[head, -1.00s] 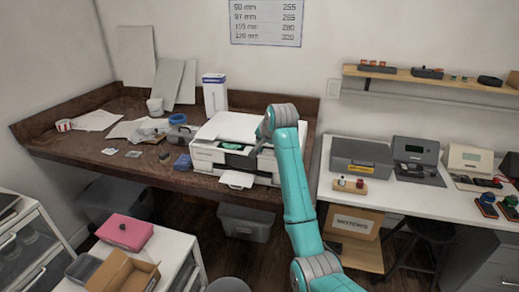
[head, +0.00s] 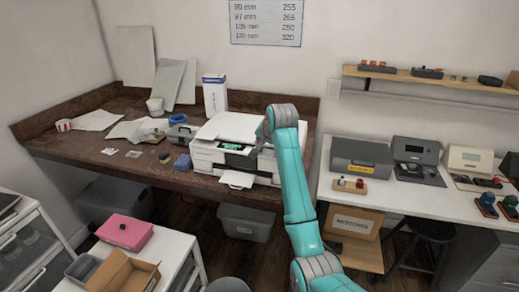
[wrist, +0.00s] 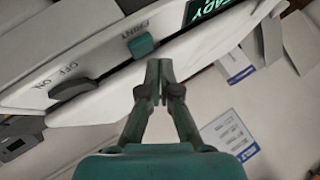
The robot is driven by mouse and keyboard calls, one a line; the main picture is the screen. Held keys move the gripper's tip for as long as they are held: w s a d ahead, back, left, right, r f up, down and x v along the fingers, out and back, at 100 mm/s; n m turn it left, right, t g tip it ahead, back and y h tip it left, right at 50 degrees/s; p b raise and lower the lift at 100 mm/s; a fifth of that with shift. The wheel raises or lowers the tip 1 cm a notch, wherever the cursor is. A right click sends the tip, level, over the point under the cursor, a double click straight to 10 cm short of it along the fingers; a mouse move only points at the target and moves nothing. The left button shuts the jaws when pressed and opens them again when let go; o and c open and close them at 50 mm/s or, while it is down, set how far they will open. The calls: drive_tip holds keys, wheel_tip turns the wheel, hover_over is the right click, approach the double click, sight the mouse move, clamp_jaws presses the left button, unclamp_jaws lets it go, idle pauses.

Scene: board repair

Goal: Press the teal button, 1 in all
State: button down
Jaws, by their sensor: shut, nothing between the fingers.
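The teal button (wrist: 142,45), marked PRINT, sits on the white printer's front panel in the wrist view. My gripper (wrist: 158,66) is shut and empty, its tips just below and right of the button in the picture. A small gap shows between the tips and the button there; I cannot tell the depth. A lit green READY display (wrist: 208,10) is to the right of the button. In the head view the printer (head: 222,128) stands on the brown bench; my arm hides the gripper, and the button is too small to make out.
A dark rocker switch (wrist: 70,89) marked ON and OFF is left of the button. The printer's paper tray (head: 237,179) sticks out at the front. A blue-and-white box (head: 214,93) stands behind the printer. A grey case (head: 360,153) is on the white table to the right.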

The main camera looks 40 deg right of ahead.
sight(260, 149)
drive_tip(key=shift+f, duration=0.15)
drive_tip(key=shift+f, duration=0.25)
drive_tip(key=shift+f, duration=0.45)
idle(0.9)
drive_tip(key=shift+r, duration=3.4)
